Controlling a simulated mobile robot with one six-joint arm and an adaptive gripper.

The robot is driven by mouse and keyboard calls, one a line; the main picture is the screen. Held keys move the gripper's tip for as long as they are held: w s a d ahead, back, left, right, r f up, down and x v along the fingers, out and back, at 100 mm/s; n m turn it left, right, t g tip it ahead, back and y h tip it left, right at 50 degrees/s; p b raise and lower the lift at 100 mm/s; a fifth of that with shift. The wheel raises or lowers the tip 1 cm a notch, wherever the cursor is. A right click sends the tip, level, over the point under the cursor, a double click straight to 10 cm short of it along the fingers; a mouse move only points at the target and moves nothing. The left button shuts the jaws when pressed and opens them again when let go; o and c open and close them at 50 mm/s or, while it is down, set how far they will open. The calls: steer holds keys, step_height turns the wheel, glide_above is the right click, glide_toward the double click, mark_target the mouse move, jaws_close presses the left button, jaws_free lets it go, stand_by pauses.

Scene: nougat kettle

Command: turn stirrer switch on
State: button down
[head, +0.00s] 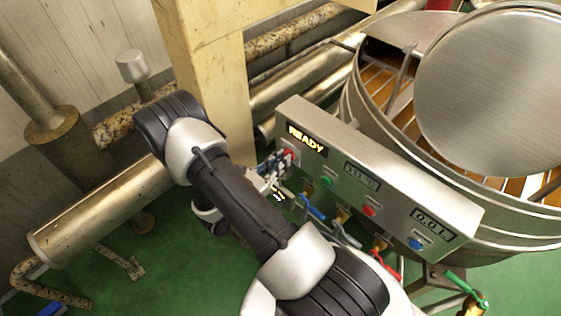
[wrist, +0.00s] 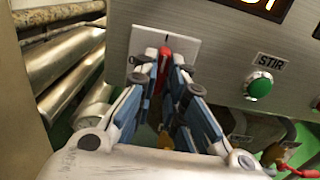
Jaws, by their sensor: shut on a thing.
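A red switch lever (wrist: 164,56) stands on a pale square plate (wrist: 185,48) at the left end of the steel control panel (wrist: 215,45). In the head view the lever (head: 289,152) shows as a small red spot at the fingertips. My gripper (wrist: 164,68) is shut on the red lever, one finger on each side. In the head view my gripper (head: 275,163) reaches the panel's left end, partly behind my arm. A green button (wrist: 258,86) labelled STIR sits right of the plate.
The panel also has a display reading READY (head: 306,140), a red button (head: 369,211) and a blue button (head: 415,243). A large steel kettle (head: 350,100) stands behind it. Valves with coloured handles (head: 312,207) hang below. A beige column (head: 212,75) and pipes are to the left.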

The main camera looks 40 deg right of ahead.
stand_by(0.3)
steer(key=c, duration=1.7)
jaws_free()
steer(key=shift+o, duration=0.2)
steer(key=shift+a, duration=0.15)
steer(key=s+a, duration=0.1)
steer(key=a, duration=1)
steer(key=shift+a, duration=0.4)
